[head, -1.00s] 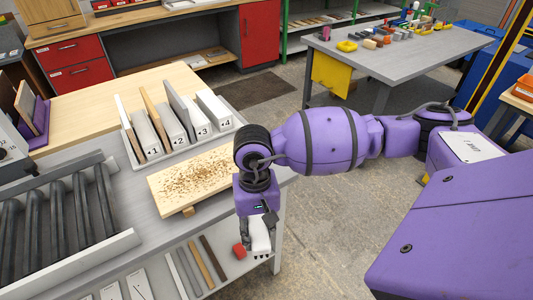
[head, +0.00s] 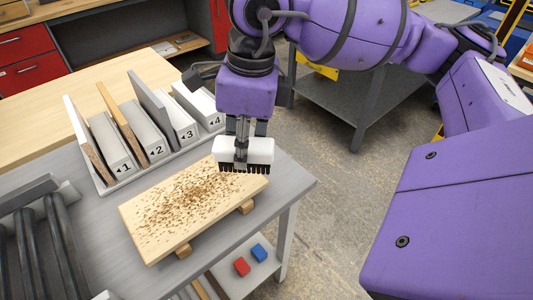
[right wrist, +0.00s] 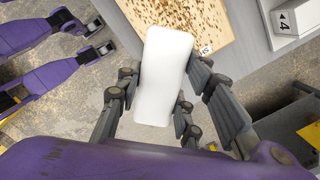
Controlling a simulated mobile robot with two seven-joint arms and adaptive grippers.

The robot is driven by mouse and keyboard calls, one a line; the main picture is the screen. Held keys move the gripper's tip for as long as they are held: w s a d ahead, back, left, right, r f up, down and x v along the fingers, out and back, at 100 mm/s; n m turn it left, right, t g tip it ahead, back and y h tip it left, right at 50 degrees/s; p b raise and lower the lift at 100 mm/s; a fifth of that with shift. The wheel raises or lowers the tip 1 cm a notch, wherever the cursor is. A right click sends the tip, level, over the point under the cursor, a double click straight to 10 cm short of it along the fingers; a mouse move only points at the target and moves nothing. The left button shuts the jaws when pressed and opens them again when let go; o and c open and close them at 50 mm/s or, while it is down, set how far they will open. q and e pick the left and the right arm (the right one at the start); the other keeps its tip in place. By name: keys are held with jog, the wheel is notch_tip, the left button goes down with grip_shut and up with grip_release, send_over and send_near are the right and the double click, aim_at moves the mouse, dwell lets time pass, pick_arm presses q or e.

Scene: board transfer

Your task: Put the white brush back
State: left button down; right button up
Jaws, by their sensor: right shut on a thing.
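The white brush (head: 261,148) has dark bristles facing down. My right gripper (head: 241,152) is shut on it and holds it at the right end of a light wooden board (head: 146,222). Brown shavings are scattered over the board. I cannot tell if the bristles touch the board. In the right wrist view the brush (right wrist: 165,75) shows as a plain white block between the fingers (right wrist: 158,100), with a corner of the board (right wrist: 215,15) beyond it.
The board rests on wooden battens on a grey table (head: 95,235). Behind it stands a rack of numbered slots (head: 108,186) with upright boards. Black rollers (head: 30,245) lie at the left. A red block (head: 242,266) and a blue block (head: 258,252) sit on the lower shelf.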

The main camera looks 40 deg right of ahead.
jog(key=w+d+f, duration=0.2)
jog(key=d+f, duration=0.1)
jog(key=w+d+f+p, duration=0.1)
jog(key=w+d+f, duration=0.1)
jog(key=d+f, duration=0.1)
jog(key=w+d+f, duration=0.2)
jog(key=d+f, duration=0.1)
jog(key=d, duration=0.2)
jog(key=shift+w, duration=0.35)
jog(key=f, duration=0.3)
jog(key=shift+w+d+f+p, duration=0.1)
jog(key=shift+d+f+p, duration=0.2)
jog(key=shift+f, duration=0.05)
jog(key=shift+f, duration=0.2)
jog(key=o, duration=1.2)
